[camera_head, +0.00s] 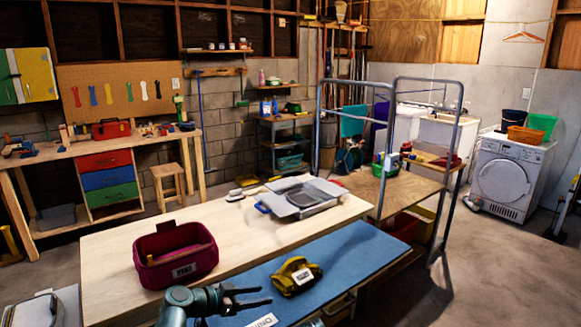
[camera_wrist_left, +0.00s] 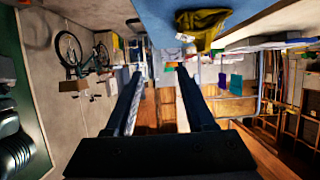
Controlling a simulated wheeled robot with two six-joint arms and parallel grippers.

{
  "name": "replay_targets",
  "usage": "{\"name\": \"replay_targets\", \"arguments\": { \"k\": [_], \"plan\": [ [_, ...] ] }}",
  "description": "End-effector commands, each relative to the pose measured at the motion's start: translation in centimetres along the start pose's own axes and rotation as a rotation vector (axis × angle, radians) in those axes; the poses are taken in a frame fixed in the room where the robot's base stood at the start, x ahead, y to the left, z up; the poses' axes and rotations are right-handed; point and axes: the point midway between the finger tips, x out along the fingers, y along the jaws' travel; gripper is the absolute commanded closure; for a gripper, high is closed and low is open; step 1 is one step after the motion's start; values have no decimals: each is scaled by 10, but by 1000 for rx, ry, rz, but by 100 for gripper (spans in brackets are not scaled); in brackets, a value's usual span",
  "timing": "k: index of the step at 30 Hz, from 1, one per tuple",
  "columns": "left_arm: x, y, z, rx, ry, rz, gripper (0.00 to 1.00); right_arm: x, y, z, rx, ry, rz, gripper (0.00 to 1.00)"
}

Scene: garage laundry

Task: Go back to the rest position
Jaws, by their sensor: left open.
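My left gripper (camera_head: 262,298) is open and empty, low in the head view. My right gripper is not in view.
A metal-framed cart (camera_head: 385,190) stands behind. The floor at right (camera_head: 500,260) is clear.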

Motion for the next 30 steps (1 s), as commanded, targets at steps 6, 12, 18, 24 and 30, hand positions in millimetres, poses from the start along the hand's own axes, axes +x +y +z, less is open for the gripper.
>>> {"name": "replay_targets", "arguments": {
  "k": [6,12,18,24,30],
  "plan": [
    [6,14,5,-26,-47,28,45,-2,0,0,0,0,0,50],
    [15,38,18,-77,-145,73,45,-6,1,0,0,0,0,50],
    [23,72,37,-154,-300,118,45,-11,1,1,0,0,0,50],
    [22,118,68,-265,-560,123,45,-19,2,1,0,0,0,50],
    [-4,166,105,-397,-938,-32,45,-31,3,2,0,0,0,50]
  ]
}}
